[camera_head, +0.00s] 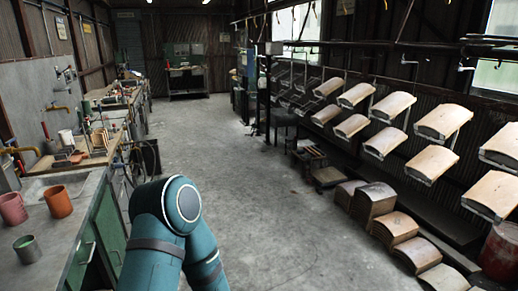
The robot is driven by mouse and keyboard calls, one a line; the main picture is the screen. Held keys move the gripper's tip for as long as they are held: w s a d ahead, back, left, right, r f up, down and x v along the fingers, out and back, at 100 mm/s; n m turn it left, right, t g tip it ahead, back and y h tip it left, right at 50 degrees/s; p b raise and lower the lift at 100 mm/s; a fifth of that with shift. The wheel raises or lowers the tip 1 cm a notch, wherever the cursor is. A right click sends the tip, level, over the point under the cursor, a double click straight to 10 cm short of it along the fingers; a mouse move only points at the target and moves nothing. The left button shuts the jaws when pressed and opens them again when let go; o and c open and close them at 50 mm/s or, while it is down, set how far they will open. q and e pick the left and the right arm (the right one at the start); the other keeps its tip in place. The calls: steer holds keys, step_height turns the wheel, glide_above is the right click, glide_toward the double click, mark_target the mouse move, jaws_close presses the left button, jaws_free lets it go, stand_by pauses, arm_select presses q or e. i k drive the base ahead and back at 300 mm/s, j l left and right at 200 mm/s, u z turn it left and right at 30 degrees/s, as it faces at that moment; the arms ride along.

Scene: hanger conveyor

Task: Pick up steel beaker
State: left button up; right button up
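A small grey metal beaker (27,250), which looks like the steel beaker, stands upright on the near end of the grey-topped bench at the lower left. Its inside looks green. A teal arm of mine rises from the bottom edge to the right of the bench, apart from the beaker. Neither of my grippers shows in the head view.
A reddish cup (13,208) and an orange-brown cup (58,201) stand behind the beaker. The bench (72,236) has green cabinet fronts. Tools clutter the farther bench. The concrete floor (260,215) is open in the middle. Racks of curved panels (432,162) line the right wall.

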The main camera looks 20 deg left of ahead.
mark_target(27, 247)
steer(key=i+j+u, duration=0.1)
steer(key=u, duration=0.35)
steer(key=i+u, duration=0.35)
steer(key=u, duration=0.15)
steer(key=i+l+u, duration=0.1)
steer(key=u, duration=0.35)
steer(key=i+l+u, duration=0.1)
steer(key=i+u, duration=0.25)
steer(key=i+l+u, duration=0.15)
steer(key=u, duration=0.25)
steer(key=i+l+u, duration=0.75)
steer(key=l, duration=0.15)
steer(key=l+u, duration=0.2)
steer(key=i+l, duration=0.05)
